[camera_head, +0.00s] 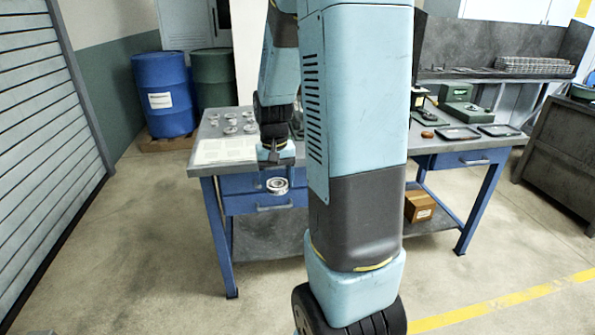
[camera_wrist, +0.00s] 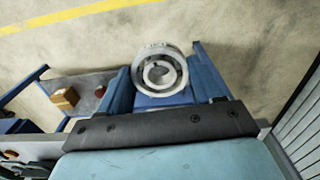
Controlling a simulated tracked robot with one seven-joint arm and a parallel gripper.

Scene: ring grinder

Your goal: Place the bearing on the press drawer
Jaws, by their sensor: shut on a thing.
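The bearing (camera_head: 277,185) is a silvery metal ring held by my gripper (camera_head: 275,165) in front of the blue workbench, above the floor and clear of the table. In the wrist view the bearing (camera_wrist: 160,71) faces the camera with its bore showing, just beyond the dark gripper body (camera_wrist: 160,122). My gripper is shut on it; the fingertips are hard to make out. The press drawer cannot be told for sure. Part of a small press-like device shows behind my arm, with a green base (camera_head: 425,118) at the bench's back.
The bench top (camera_head: 215,135) bears several other metal rings (camera_head: 230,122) and a paper sheet (camera_head: 225,150) at left, and dark trays (camera_head: 458,133) at right. A cardboard box (camera_head: 419,206) sits on the lower shelf. Blue (camera_head: 164,92) and green barrels (camera_head: 213,80) stand behind. Floor at left is clear.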

